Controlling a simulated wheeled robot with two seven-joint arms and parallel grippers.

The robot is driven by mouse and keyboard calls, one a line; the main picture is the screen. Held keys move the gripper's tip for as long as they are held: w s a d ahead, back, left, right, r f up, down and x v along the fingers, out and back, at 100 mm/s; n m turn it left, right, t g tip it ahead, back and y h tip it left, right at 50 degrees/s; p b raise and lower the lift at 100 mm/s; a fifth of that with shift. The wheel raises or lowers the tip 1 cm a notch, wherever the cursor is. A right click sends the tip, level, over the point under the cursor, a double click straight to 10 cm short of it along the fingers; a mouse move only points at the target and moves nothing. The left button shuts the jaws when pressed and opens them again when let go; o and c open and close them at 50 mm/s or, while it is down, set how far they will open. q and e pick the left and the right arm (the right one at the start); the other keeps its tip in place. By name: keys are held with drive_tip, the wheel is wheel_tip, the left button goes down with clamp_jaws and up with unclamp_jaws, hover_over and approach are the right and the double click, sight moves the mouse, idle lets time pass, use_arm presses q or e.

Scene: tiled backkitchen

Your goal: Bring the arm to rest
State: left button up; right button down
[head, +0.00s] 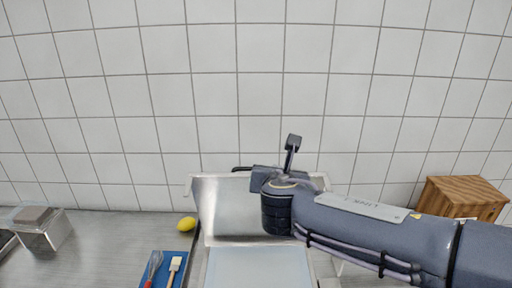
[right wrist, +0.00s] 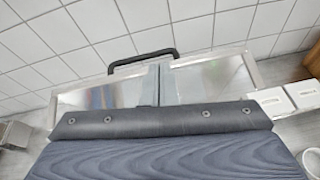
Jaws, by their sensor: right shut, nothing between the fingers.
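My right arm (head: 385,235) reaches in from the right in the head view and stretches over the counter towards the middle. Its gripper (head: 265,180) is at the far end, in front of the raised metal lid (head: 222,205), and is largely hidden by the wrist. In the right wrist view the dark gripper body (right wrist: 160,122) fills the lower part, with the metal lid (right wrist: 215,85) and its black handle (right wrist: 143,58) beyond it. The right gripper is shut and holds nothing. I cannot tell whether it touches the lid. My left gripper is not in view.
A yellow lemon (head: 186,224) lies left of the lid. A blue tray (head: 184,268) holds a whisk and a brush. Metal containers (head: 45,232) stand far left, a wooden block (head: 462,198) at right. White boxes (right wrist: 270,101) show in the wrist view. A tiled wall is behind.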

drive_tip(key=s+d+f+m+g+b, duration=0.1)
drive_tip(key=s+d+f+m+g, duration=0.2)
drive_tip(key=s+d+f+m, duration=0.45)
drive_tip(key=s+d+f+m+g+b, duration=0.1)
drive_tip(key=s+d+f+m+g, duration=0.2)
drive_tip(key=s+d+f+m, duration=0.45)
use_arm(q)
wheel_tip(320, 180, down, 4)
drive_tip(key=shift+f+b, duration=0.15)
drive_tip(key=shift+b, duration=0.9)
use_arm(e)
drive_tip(key=s+f+m+g+y, duration=0.1)
drive_tip(key=s+f+m+y, duration=0.1)
drive_tip(key=s+m, duration=0.5)
drive_tip(key=s+a+f+m+g+y, duration=0.1)
drive_tip(key=s+f+m+y, duration=0.1)
drive_tip(key=s+m, duration=0.5)
drive_tip(key=f+m, duration=0.1)
drive_tip(key=m, duration=0.5)
drive_tip(key=shift+s+a+f+g+y, duration=0.15)
drive_tip(key=shift+s+f+g+y, duration=0.15)
drive_tip(key=shift+s+y, duration=0.1)
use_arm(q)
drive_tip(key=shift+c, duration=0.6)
use_arm(e)
drive_tip(key=shift+w, duration=0.1)
